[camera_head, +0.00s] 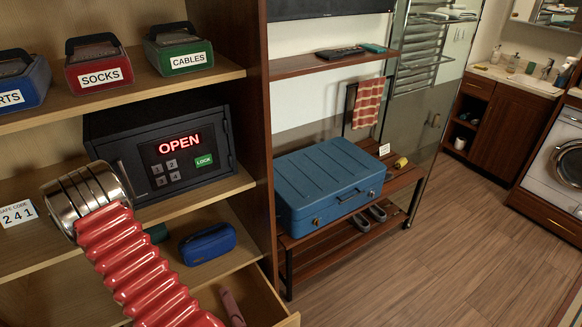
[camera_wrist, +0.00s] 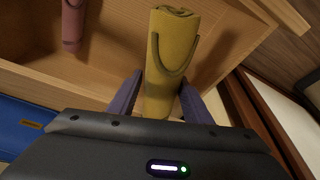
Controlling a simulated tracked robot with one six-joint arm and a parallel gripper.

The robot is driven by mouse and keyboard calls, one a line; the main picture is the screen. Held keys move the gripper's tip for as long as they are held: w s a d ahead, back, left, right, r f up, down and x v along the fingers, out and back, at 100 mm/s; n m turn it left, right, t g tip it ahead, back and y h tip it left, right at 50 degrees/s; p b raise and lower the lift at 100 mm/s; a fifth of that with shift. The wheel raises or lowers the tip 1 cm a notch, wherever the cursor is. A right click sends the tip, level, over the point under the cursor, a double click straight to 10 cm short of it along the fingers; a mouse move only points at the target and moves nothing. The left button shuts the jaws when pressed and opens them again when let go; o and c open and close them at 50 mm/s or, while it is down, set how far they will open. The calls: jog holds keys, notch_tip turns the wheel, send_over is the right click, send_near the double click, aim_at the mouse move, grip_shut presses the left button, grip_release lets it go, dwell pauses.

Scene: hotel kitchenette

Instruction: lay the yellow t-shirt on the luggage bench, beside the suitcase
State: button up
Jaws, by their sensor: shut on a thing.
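The yellow t-shirt (camera_wrist: 172,55) is rolled into a bundle with a dark curved line on it. In the wrist view it stands between the two purple fingers of my gripper (camera_wrist: 160,98), which are shut on it, over the wooden drawer (camera_wrist: 110,75). My gripper and this shirt cannot be made out in the head view. The luggage bench (camera_head: 405,180) is dark slatted wood, right of the shelf unit. The blue suitcase (camera_head: 325,180) lies flat on it and covers most of its top. A strip at its right end shows.
On that strip are a small white card (camera_head: 384,150) and a small yellow item (camera_head: 401,162). Slippers (camera_head: 377,213) sit on the lower rack. A pink roll (camera_head: 232,307) lies in the open drawer (camera_head: 265,300). A blue case (camera_head: 207,243) is on the shelf above. The safe (camera_head: 220,140) reads OPEN.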

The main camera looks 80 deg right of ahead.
jog(key=w+a+r+n, duration=0.2)
jog(key=w+a+r, duration=0.2)
jog(key=a+r, duration=0.2)
jog(key=w+a+r+n+y, duration=0.1)
jog(key=w+a+r, duration=0.3)
jog(key=a, duration=0.6)
jog(key=w+a+r+n, duration=0.3)
jog(key=a+r, duration=0.5)
jog(key=a, duration=0.1)
jog(key=shift+w+r+y, duration=0.25)
jog(key=shift+w+y, duration=0.15)
jog(key=shift+s, duration=0.1)
